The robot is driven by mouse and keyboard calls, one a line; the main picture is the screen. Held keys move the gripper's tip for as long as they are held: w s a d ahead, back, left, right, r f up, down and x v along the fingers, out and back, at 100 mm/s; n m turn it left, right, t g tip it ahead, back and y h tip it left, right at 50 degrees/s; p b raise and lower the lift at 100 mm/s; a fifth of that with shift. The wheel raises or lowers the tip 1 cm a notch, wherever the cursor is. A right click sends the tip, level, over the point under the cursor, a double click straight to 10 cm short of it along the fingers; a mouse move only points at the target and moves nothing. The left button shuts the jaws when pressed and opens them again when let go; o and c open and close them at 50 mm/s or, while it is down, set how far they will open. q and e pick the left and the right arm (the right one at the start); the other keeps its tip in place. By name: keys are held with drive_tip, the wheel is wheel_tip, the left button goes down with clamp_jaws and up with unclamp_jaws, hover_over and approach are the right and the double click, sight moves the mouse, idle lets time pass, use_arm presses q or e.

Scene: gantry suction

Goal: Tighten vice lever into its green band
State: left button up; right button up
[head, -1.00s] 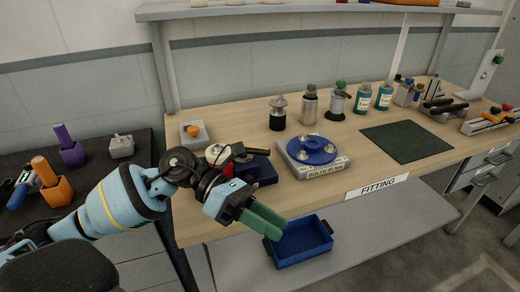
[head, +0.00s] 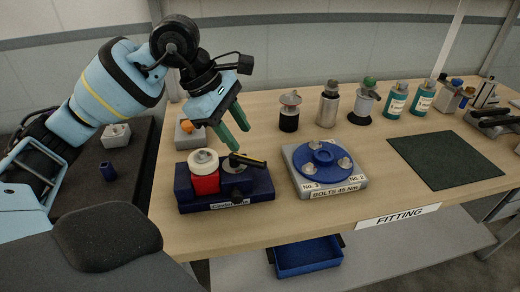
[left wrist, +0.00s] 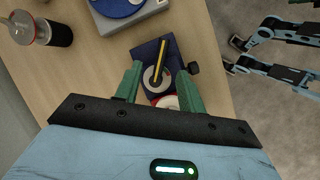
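A dark vice-like tool (head: 494,121) stands at the bench's right end, partly cut off by the picture edge. I cannot make out a green band there. Nearer me, a blue base (head: 226,201) carries a red-and-white can (head: 205,176) and a black handle with a yellow stripe (head: 248,160). The handle also shows in the left wrist view (left wrist: 161,60). My left gripper (head: 240,138) has its green fingers apart and empty, just above and behind the handle. In the left wrist view, the handle lies beyond the open fingers (left wrist: 160,75).
A grey bolt stand with a blue disc (head: 322,160) sits right of the blue base. Bottles (head: 396,100) and pots stand along the back. A dark green mat (head: 445,160) lies clear. A blue bin (head: 307,256) is on the lower shelf.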

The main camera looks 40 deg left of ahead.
sight(254, 161)
use_arm(q)
drive_tip(key=shift+s+x, duration=0.2)
drive_tip(key=shift+x, duration=3.65)
clamp_jaws()
